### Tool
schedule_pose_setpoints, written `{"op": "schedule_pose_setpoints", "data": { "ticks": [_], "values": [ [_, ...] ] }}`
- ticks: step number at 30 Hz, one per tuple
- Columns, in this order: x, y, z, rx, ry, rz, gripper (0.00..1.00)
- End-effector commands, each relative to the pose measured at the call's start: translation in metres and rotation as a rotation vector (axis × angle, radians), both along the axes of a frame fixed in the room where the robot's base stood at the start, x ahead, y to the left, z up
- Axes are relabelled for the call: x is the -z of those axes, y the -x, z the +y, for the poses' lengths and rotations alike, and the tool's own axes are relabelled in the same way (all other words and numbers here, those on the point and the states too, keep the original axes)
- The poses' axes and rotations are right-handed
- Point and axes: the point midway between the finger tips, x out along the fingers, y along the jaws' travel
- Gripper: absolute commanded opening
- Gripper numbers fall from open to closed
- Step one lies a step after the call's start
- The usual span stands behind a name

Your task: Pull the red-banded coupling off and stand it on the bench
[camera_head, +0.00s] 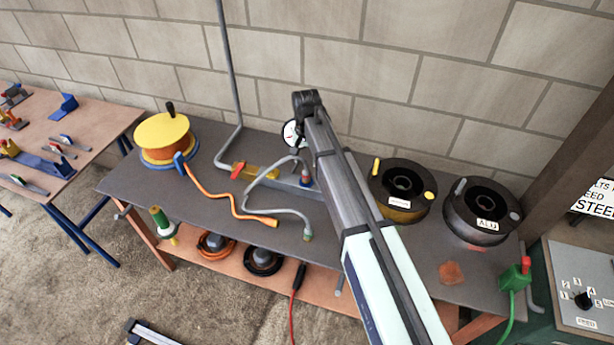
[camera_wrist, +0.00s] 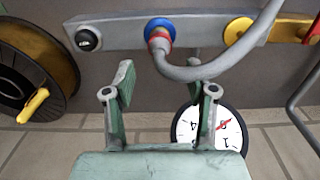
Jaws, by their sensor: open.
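The red-banded coupling (camera_wrist: 158,40) is a grey fitting with a red band, seated against a blue ring (camera_wrist: 160,25) on a grey manifold bar (camera_wrist: 110,30). A grey hose (camera_wrist: 240,55) runs from it. In the head view the coupling (camera_head: 305,183) shows small beside my arm, on the bar above the dark bench (camera_head: 345,235). My gripper (camera_wrist: 163,82) is open and empty in the wrist view. Its fingers point toward the coupling, which lies ahead of the gap between them, apart from both tips. My arm hides the gripper in the head view.
A pressure gauge (camera_wrist: 210,128) is close to the right finger in the wrist view. Spools (camera_head: 402,188) stand on the bench right of my arm, and a yellow-topped reel (camera_head: 163,133) stands left.

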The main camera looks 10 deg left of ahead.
Motion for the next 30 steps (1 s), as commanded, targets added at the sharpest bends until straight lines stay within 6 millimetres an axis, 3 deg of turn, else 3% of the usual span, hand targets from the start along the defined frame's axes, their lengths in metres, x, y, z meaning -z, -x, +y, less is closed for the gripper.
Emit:
{"op": "schedule_pose_setpoints", "data": {
  "ticks": [21,30],
  "values": [
    [0.078,0.0,0.0,0.0,0.001,0.0,0.56],
    [0.088,0.0,0.0,0.0,0.0,0.0,0.56]
  ]
}}
